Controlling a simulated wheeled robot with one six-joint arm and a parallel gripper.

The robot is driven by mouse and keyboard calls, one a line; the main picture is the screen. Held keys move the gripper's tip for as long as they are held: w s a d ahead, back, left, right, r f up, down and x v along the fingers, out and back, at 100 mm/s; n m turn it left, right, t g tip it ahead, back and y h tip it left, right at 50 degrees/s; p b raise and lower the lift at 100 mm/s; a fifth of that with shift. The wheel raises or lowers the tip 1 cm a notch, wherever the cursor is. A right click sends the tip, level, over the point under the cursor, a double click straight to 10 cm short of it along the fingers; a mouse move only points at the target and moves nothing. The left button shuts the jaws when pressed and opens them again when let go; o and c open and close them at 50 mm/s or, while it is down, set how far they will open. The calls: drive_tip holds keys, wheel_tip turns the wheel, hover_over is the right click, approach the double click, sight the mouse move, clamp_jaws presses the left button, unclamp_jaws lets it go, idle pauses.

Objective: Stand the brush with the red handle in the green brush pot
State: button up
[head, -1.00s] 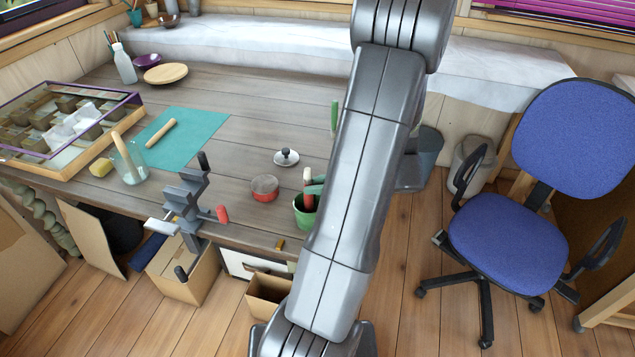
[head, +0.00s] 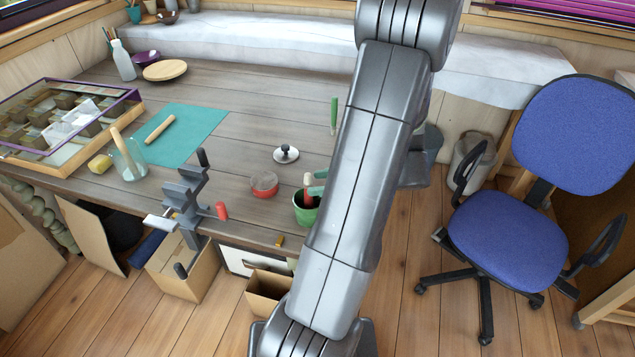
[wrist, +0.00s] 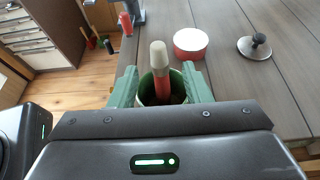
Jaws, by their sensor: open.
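The green brush pot (head: 306,214) stands near the front edge of the table, partly behind my arm. The brush with the red handle (head: 308,199) stands in it, its pale end (wrist: 158,54) up and its red part (wrist: 162,88) going down inside the rim. The pot also shows in the wrist view (wrist: 148,98). My gripper (wrist: 160,72) is open, with one green finger on each side of the brush and a visible gap to it. The brush's lower end is hidden inside the pot.
A red round tin (head: 264,185) and a black-knobbed lid (head: 286,154) lie close by. A grey vise (head: 186,200) is clamped at the table's front edge. A green upright object (head: 334,115) stands behind. The table's middle is clear. A blue chair (head: 510,235) stands right.

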drive_tip(key=v, duration=1.2)
drive_tip(key=shift+d+b, duration=0.2)
drive_tip(key=shift+b, duration=0.1)
drive_tip(key=r+p+x, duration=0.2)
drive_tip(key=x, duration=1.1)
drive_tip(key=shift+a, duration=0.4)
drive_tip(key=shift+f, duration=0.15)
